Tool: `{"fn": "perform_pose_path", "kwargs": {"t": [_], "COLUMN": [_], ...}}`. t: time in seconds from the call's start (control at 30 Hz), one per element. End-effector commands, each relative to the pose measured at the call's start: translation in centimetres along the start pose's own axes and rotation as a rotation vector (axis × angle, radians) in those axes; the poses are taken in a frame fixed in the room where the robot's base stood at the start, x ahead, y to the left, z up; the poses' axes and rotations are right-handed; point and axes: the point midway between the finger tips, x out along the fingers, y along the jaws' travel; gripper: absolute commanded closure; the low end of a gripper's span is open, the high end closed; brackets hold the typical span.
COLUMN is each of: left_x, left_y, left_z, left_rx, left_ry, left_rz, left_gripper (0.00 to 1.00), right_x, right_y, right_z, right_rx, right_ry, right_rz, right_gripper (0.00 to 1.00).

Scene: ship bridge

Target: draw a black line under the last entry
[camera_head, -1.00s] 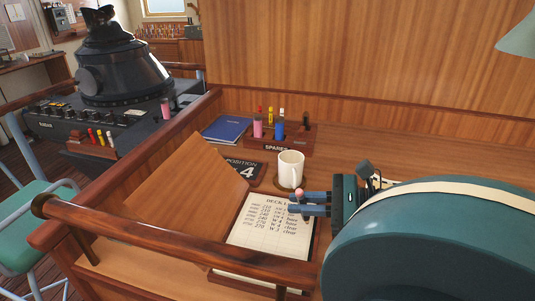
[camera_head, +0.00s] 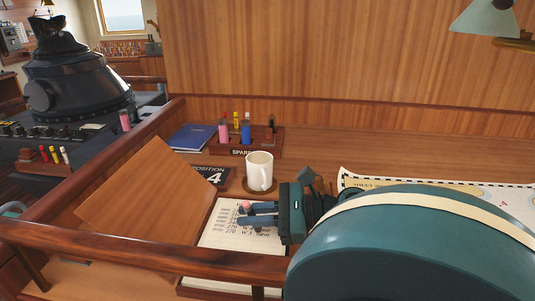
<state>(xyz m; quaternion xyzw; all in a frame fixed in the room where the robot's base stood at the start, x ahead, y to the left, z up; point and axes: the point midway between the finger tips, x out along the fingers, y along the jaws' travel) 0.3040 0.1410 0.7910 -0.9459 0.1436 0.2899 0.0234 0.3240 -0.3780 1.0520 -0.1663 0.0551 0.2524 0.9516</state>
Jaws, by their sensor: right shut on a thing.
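The deck log sheet (camera_head: 215,238) lies on a wooden board on the desk, with handwritten rows. My right gripper (camera_head: 243,214) reaches in from the right over its upper part and hides the heading and some entries. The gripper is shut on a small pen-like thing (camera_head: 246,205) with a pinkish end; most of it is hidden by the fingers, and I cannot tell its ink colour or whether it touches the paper. My left gripper is not in view.
A white mug (camera_head: 259,171) stands on a coaster just behind the gripper. The marker rack (camera_head: 263,151), a blue book (camera_head: 191,137) and a black position sign (camera_head: 212,177) are further back. A wooden rail (camera_head: 130,245) crosses in front. A chart (camera_head: 360,180) lies at right.

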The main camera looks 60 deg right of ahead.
Motion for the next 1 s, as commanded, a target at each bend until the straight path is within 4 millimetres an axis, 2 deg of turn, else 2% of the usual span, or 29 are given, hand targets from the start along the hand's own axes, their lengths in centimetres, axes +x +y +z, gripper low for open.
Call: {"fn": "perform_pose_path", "kwargs": {"t": [0.83, 0.87, 1.0], "left_x": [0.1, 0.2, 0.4], "left_y": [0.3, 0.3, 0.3], "left_z": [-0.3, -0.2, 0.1], "left_rx": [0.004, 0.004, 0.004], "left_ry": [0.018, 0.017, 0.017], "left_rz": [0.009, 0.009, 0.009], "left_gripper": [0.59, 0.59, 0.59], "right_x": [10.7, 10.7, 8.7], "right_y": [-0.8, -0.7, -0.6], "right_z": [2.2, 2.0, 1.4], "right_rx": [-0.004, -0.001, 0.007], "right_ry": [-0.002, -0.001, 0.001], "right_rz": [0.000, 0.000, -0.003], "right_gripper": [1.00, 1.00, 1.00]}}
